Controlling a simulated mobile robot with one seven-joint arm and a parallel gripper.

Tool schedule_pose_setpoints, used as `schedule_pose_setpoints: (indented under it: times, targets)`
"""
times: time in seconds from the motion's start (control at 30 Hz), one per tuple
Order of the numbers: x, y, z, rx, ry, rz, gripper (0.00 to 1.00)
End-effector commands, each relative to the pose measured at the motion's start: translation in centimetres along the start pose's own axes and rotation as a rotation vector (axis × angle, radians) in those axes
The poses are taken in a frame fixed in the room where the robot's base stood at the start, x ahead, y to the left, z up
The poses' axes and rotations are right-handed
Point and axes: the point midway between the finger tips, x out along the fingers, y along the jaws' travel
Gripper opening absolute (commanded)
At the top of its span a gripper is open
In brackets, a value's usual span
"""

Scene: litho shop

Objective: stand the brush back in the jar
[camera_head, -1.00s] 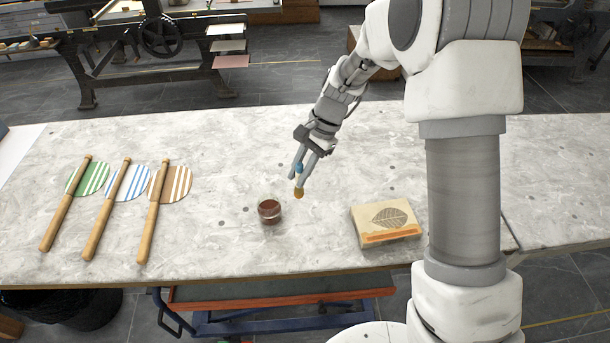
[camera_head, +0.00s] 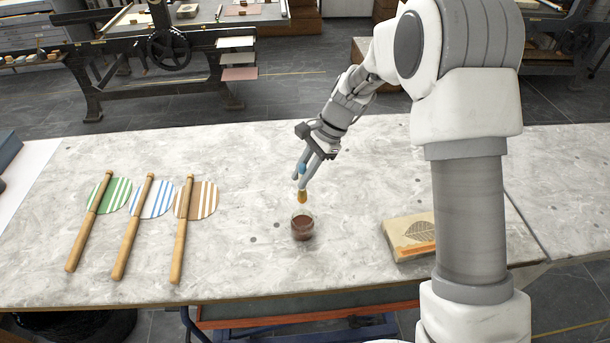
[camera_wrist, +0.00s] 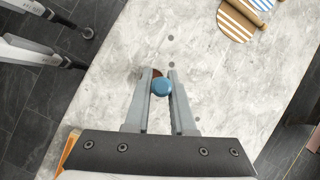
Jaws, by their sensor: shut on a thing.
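My gripper (camera_head: 303,178) is shut on the brush (camera_head: 302,197). The brush has a blue end (camera_head: 302,168) between the fingers and tan bristles pointing down. The jar (camera_head: 302,230), small and round with a dark brown inside, stands upright on the worktable. In the head view the bristles are just above the jar's far rim and look clear of it. In the wrist view the blue end (camera_wrist: 162,87) sits between the fingertips, and a bit of the brown jar (camera_wrist: 157,72) shows beyond it, mostly hidden.
The stone-topped worktable (camera_head: 340,270) bears three wooden sticks with striped discs: green (camera_head: 118,192), blue (camera_head: 160,197) and brown (camera_head: 205,200). A leaf-printed block (camera_head: 410,237) lies right of the jar. The table around the jar is clear.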

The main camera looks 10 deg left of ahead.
Motion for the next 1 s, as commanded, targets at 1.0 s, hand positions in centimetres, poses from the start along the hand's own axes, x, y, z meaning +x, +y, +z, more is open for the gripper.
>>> schedule_pose_setpoints:
  times: [1.0]
  targets:
    - [5.8,0.7,-2.8,0.003,-0.001,0.0,0.0]
